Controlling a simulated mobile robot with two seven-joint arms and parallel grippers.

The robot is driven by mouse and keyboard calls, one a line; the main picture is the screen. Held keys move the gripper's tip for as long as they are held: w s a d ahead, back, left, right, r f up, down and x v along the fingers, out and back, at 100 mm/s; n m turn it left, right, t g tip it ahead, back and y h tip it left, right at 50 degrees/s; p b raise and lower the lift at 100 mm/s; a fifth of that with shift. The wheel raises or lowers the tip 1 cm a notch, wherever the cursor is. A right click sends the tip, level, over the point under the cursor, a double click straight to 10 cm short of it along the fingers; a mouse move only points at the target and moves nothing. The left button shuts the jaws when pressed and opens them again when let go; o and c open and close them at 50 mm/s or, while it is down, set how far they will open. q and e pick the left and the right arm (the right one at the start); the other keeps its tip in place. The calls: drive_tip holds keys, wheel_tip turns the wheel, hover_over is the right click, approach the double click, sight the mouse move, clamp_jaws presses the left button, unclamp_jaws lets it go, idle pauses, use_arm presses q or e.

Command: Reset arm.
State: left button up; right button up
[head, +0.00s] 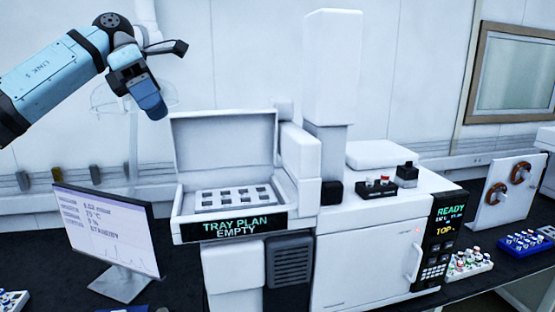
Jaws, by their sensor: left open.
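My left arm comes in from the upper left, and its gripper (150,98) hangs in the air above and left of the autosampler tray. It is open, with nothing seen between its fingers, and touches nothing that I can make out. The white autosampler (222,142) has its lid raised. My right gripper is not in view.
A monitor (105,232) stands at the left. The white instrument (370,255) at centre right has a panel (443,225) reading "READY". Racks of capped vials, one white (468,265) and one blue (522,246), sit at the right. The air around the gripper looks free.

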use_arm(q)
drive_tip(key=s+d+f+n+h, duration=0.1)
drive_tip(key=d+f+n+h, duration=0.3)
drive_tip(key=d+f+h, duration=0.6)
drive_tip(key=d+f+n+h, duration=0.4)
drive_tip(key=d+f, duration=0.3)
drive_tip(key=f, duration=0.7)
drive_tip(key=s+a+f+n+t+y, duration=0.35)
drive_tip(key=f+n+t, duration=0.35)
drive_tip(key=f+n, duration=0.3)
drive_tip(key=s+a+f+n+t+y, duration=0.2)
drive_tip(key=f+n+t+y, duration=0.2)
drive_tip(key=f+n+t, duration=0.55)
drive_tip(key=s+a+f+n+t+y, duration=0.3)
drive_tip(key=f+n+t, duration=0.4)
drive_tip(key=n, duration=0.6)
drive_tip(key=s+a+f+n+g+y, duration=0.3)
drive_tip(key=s+f+g, duration=0.1)
drive_tip(key=s+f, duration=0.4)
drive_tip(key=s+a+f+n+g+y, duration=0.3)
drive_tip(key=s+f+n+g+y, duration=0.1)
drive_tip(key=s+f, duration=0.5)
drive_tip(key=shift+s+a, duration=0.25)
drive_tip(key=shift+s, duration=1)
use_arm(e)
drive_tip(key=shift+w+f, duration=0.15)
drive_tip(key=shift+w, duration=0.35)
